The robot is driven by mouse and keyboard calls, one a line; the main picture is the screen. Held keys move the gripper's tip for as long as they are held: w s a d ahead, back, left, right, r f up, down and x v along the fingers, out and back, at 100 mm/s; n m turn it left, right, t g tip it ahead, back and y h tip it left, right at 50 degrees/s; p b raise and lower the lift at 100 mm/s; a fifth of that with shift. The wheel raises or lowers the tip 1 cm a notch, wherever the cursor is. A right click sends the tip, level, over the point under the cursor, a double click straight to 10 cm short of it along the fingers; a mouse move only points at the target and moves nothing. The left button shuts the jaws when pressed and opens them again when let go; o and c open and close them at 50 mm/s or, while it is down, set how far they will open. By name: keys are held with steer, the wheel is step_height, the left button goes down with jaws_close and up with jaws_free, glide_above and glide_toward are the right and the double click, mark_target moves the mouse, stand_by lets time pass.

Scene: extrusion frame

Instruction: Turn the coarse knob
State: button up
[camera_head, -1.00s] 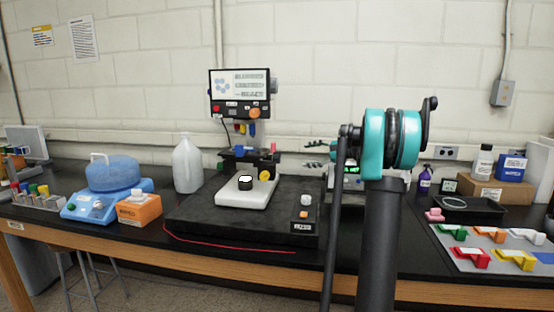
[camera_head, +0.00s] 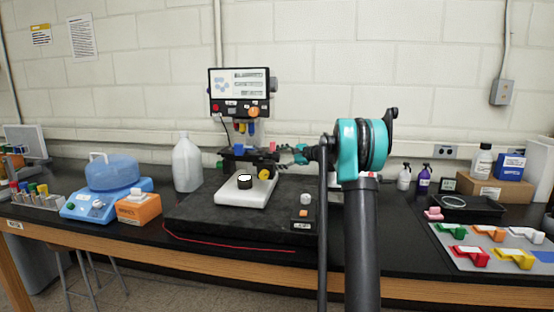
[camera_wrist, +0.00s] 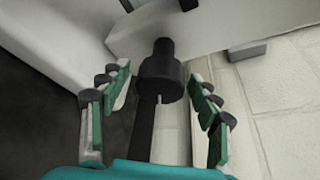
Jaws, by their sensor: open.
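The microscope stands on a black mat, with a white base (camera_head: 232,197) and a screen (camera_head: 239,93) on top. A yellow knob (camera_head: 264,174) is low on its right side. In the wrist view a dark stepped round knob (camera_wrist: 160,76) lies between the fingers of my gripper (camera_wrist: 161,90), in front of a white body. I cannot tell for sure if it is the coarse knob. My gripper (camera_head: 286,152) is open beside the microscope's right side in the head view. The fingers stand apart on both sides of the dark knob, with no clear contact.
The black mat (camera_head: 190,215) has a small box with buttons (camera_head: 304,215) at its right. A white jug (camera_head: 187,165), an orange box (camera_head: 139,209) and a blue device (camera_head: 112,203) stand left. Bottles, a black tray (camera_head: 468,208) and coloured pieces lie right. A wall is behind.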

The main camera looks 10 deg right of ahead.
steer(key=c, duration=1.2)
steer(key=shift+o, duration=0.2)
steer(key=shift+m+g, duration=0.6)
steer(key=shift+m, duration=0.4)
steer(key=o, duration=1.2)
steer(key=shift+c, duration=0.2)
steer(key=v, duration=1.2)
